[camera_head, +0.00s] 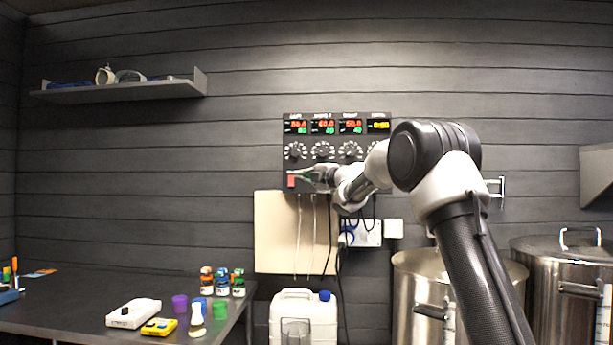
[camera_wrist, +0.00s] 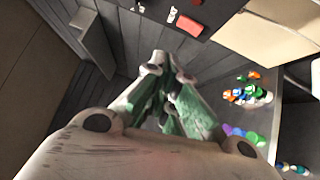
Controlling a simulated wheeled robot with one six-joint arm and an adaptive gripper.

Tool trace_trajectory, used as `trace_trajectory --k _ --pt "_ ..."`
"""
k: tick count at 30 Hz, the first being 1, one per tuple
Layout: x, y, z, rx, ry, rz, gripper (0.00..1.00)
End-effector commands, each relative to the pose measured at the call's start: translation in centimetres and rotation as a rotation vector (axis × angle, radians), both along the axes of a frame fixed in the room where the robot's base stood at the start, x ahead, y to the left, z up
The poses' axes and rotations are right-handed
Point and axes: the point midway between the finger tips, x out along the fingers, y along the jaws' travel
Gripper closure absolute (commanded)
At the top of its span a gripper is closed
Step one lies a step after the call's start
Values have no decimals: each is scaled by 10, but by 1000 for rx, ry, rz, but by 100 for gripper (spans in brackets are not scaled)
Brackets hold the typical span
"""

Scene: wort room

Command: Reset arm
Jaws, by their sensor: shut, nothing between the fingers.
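My gripper (camera_head: 303,174) is extended in front of the wall control panel (camera_head: 338,133), near its lower left. Its fingers are together and hold nothing. In the wrist view my gripper (camera_wrist: 165,62) shows green-padded fingers closed at the tips. A red switch (camera_head: 291,181) sits on the panel's lower left, by the fingertips in the head view. The red switch also shows in the wrist view (camera_wrist: 189,24), apart from the fingers. The panel has lit displays and a row of dials; my arm hides part of its right side.
A dark table (camera_head: 62,300) at left holds bottles, coloured cups, a white device (camera_head: 133,313) and a yellow device (camera_head: 159,327). Steel kettles (camera_head: 405,290) stand at right. A white canister (camera_head: 322,309) and beige board (camera_head: 276,235) are below the panel. A shelf (camera_head: 125,91) hangs upper left.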

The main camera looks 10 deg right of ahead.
Motion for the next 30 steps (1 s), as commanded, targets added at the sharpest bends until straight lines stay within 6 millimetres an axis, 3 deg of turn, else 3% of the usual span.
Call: trace_trajectory --k 20,23,26,28,30 --pt "-6 -5 -2 25 22 -6 100" --pt "4 -28 -23 104 137 -103 100" --pt "7 -63 -79 223 322 -252 100" --pt "-6 -92 -126 327 473 -387 100" --pt "-41 -120 -164 447 623 -542 100"
